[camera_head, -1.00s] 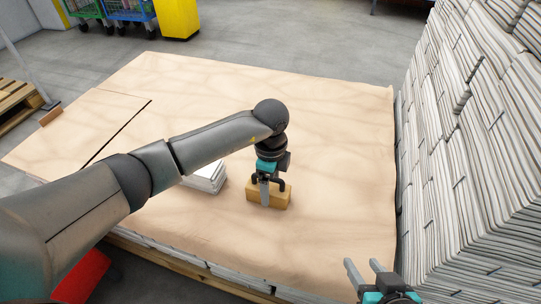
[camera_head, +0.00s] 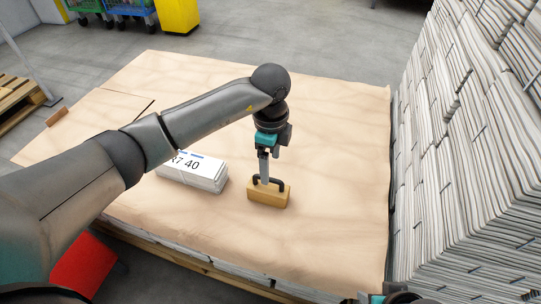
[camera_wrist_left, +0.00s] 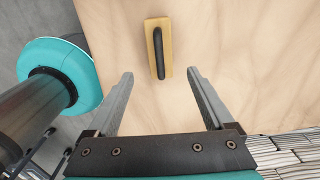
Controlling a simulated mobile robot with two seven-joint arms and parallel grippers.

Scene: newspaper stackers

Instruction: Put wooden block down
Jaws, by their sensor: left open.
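The wooden block (camera_head: 268,196) with a black handle on top rests upright on the large wooden sheet (camera_head: 330,150). My left gripper (camera_head: 266,170) is just above and behind the block in the head view. In the left wrist view the left gripper (camera_wrist_left: 159,98) is open and empty. The block (camera_wrist_left: 151,48) lies beyond its fingertips, with the handle (camera_wrist_left: 159,52) clear of both fingers. Only a small part of my right gripper (camera_head: 392,297) shows at the bottom edge of the head view, and its fingers are hidden.
A white bundle of newspapers (camera_head: 195,172) lies on the sheet left of the block. Tall newspaper stacks (camera_head: 470,150) stand along the right edge. A small wooden piece (camera_head: 57,117) lies at the far left corner. The sheet behind and right of the block is clear.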

